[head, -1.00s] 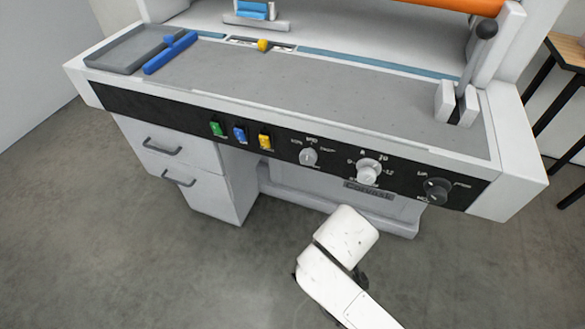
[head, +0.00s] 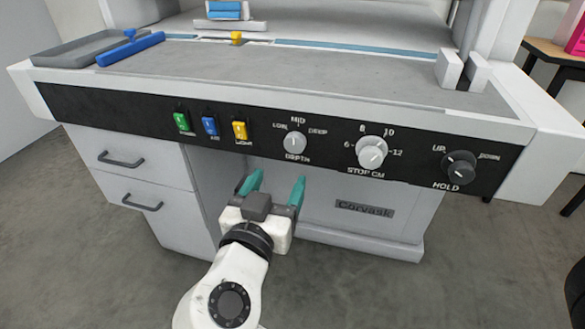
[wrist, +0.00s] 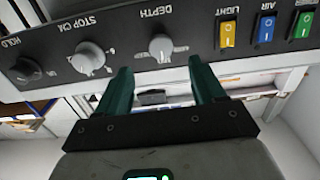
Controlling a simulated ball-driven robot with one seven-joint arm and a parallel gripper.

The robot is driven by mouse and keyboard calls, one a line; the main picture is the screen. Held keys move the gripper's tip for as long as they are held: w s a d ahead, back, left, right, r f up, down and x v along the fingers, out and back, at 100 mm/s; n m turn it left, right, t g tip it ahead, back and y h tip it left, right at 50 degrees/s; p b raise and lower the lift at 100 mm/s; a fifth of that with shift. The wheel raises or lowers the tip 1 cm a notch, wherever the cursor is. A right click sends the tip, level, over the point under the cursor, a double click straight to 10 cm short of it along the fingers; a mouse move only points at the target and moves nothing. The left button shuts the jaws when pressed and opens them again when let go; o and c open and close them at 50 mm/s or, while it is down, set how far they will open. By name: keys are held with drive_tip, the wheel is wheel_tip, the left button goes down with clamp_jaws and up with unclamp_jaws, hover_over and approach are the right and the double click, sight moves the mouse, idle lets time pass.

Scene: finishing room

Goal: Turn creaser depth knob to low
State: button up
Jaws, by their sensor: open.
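The creaser depth knob (head: 296,143) is a small light-grey dial on the black front panel. The words low, MID and deep stand around its top, and DEPTH below it. I cannot tell surely which mark its pointer faces. It also shows upside down in the wrist view (wrist: 161,46), just beyond the gap between my fingertips. My gripper (head: 275,184) has two teal fingers, open and empty. It is below the panel, slightly left of the knob in the head view, and apart from it.
Green, blue and yellow switches (head: 211,126) sit left of the knob. The STOP CM knob (head: 371,152) and black HOLD knob (head: 460,167) sit right. The panel (head: 330,150) juts out above a recess. A grey tray (head: 85,55) and blue bar (head: 130,47) lie on top.

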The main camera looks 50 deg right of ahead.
sight(294, 147)
drive_tip(key=x, duration=0.7)
drive_tip(key=b+x, duration=0.1)
drive_tip(key=x, duration=0.2)
drive_tip(key=shift+w+d+r, duration=0.1)
drive_tip(key=shift+d+r, duration=0.1)
drive_tip(key=shift+r, duration=0.15)
drive_tip(key=shift+c, duration=0.3)
drive_tip(key=c, duration=1)
drive_tip(key=shift+o, duration=0.2)
